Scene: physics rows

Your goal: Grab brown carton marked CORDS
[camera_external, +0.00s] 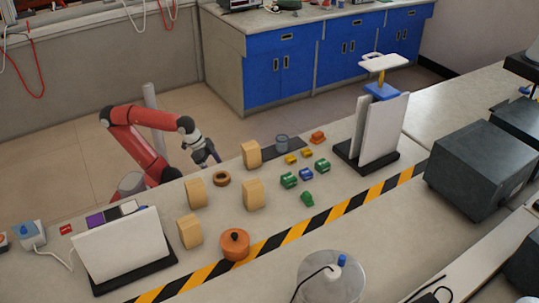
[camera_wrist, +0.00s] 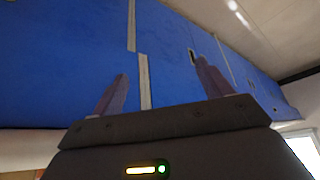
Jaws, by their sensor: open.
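Several tan-brown cartons stand on the bench in the external view: one at the back (camera_external: 251,154), one at the left (camera_external: 196,194), one in the middle (camera_external: 253,194) and one at the front (camera_external: 190,231). No CORDS marking can be read on any of them, so I cannot tell which one it is. My gripper (camera_external: 212,157) is raised near the bench's far edge, left of the back carton and apart from it. In the wrist view my gripper (camera_wrist: 162,72) is open and empty, facing blue cabinet fronts (camera_wrist: 70,60); no carton shows there.
A brown ring (camera_external: 221,179) lies among the cartons, and an orange lidded pot (camera_external: 235,244) stands in front. Small green, blue and yellow pieces (camera_external: 306,174) lie to the right. White panels on black bases stand at the left (camera_external: 125,250) and right (camera_external: 385,130).

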